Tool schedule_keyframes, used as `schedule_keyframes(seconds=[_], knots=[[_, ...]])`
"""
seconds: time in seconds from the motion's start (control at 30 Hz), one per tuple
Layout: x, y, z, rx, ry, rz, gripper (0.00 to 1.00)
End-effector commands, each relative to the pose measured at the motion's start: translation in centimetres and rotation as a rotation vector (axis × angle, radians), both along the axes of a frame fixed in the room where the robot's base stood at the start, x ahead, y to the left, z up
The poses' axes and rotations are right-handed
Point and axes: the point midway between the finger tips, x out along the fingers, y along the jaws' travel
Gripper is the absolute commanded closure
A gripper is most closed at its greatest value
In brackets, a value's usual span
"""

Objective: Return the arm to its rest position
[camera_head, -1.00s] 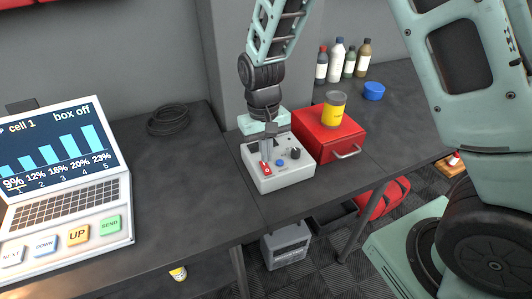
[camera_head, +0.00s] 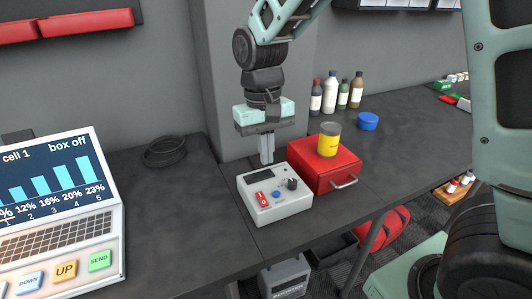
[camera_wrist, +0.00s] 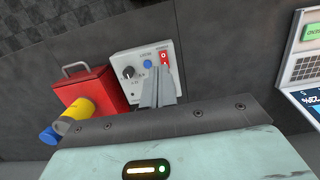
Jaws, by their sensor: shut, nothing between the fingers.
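My gripper (camera_head: 267,149) is shut and empty in the head view. It points down, just behind and above the white control box (camera_head: 275,196), apart from it as far as I can tell. The box has a red switch (camera_head: 262,199), a blue button (camera_head: 276,194), a dark knob (camera_head: 292,184) and a dark display. In the wrist view my closed fingers (camera_wrist: 158,92) overlap the lower part of the box (camera_wrist: 138,65) and hide some of its face. My arm reaches down from the upper right of the head view.
A red drawer box (camera_head: 325,165) with a yellow can (camera_head: 329,139) on it stands right of the control box. Bottles (camera_head: 330,92) and a blue cap (camera_head: 368,121) are behind. The dark bench (camera_head: 190,215) between is clear.

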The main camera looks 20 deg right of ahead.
Motion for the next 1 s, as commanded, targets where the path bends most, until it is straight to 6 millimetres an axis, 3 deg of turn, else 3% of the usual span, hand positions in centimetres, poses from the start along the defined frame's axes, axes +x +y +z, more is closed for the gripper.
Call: schedule_keyframes(seconds=[0.23, 0.3, 0.37, 0.53, 0.7, 0.83, 1.0], knots=[[0.0, 0.0, 0.0, 0.000, 0.000, 0.000, 1.00], [-0.9, 0.7, -0.1, 0.011, -0.002, 0.027, 1.00], [-2.5, 1.8, -0.1, 0.032, -0.009, 0.080, 1.00], [-10.7, 5.8, -0.5, 0.096, -0.056, 0.339, 1.00], [-17.8, 6.9, -1.7, 0.102, -0.108, 0.574, 1.00], [-20.2, 6.8, -2.3, 0.096, -0.131, 0.660, 1.00], [-20.4, 6.8, -2.3, 0.095, -0.134, 0.670, 1.00]])
